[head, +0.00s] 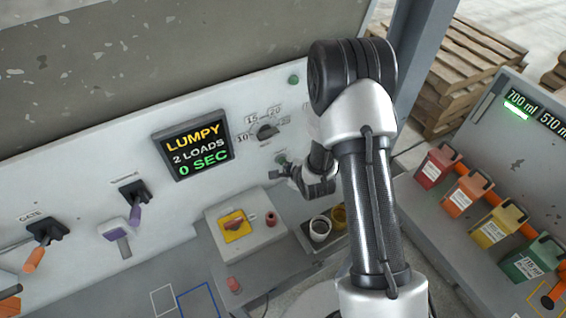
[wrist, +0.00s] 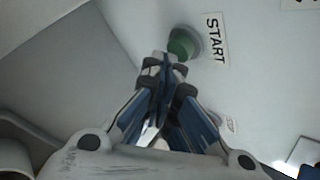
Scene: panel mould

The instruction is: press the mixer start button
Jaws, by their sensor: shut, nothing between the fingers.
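The green start button (wrist: 182,44) sits on the white panel beside a START label (wrist: 214,38) in the wrist view. In the head view the green button (head: 281,158) is small, below the dial. My gripper (wrist: 165,62) is shut and empty, its fingertips pointing at the panel. The tips overlap the lower left edge of the button in the wrist view; I cannot tell whether they touch it. In the head view my gripper (head: 277,174) is just below the button, with my arm to its right.
A display (head: 194,144) reads LUMPY, 2 LOADS, 0 SEC. A timer dial (head: 265,130) is above the button. A box with a red-and-yellow switch (head: 236,225) and cups (head: 319,230) stand below my gripper. Coloured jugs (head: 465,193) are at the right.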

